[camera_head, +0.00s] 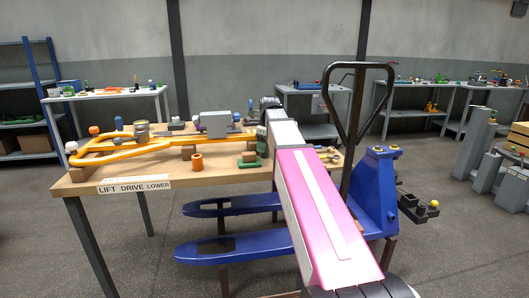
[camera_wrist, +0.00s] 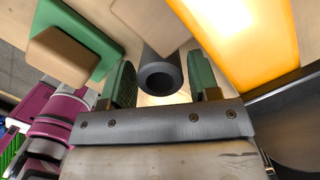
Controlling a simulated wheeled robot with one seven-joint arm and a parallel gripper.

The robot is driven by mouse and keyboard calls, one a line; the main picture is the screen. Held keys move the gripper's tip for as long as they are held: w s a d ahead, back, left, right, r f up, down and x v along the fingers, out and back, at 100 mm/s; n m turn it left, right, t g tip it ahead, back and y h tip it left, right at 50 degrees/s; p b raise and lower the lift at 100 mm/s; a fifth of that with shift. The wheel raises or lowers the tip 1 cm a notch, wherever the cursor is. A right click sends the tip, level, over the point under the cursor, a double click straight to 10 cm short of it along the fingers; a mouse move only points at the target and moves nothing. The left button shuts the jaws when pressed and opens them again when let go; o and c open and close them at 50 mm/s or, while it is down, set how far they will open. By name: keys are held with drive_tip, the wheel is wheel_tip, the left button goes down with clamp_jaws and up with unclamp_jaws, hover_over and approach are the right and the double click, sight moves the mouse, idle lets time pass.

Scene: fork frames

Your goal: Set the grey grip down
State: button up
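The grey grip is a dark, hollow tube (camera_wrist: 161,75) with its open end facing the wrist camera. It sits between the two green-padded fingers of my gripper (camera_wrist: 162,82), centred, with a pad close along each side. My arm hides most of the gripper there, and I cannot pick out the grip. Whether the grip touches the bench is unclear.
A green and tan block (camera_head: 248,158) lies close left of my gripper. A blue pallet jack (camera_head: 375,190) stands at the right.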

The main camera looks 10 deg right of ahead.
drive_tip(key=c, duration=0.6)
drive_tip(key=shift+r, duration=0.15)
drive_tip(key=shift+c, duration=0.2)
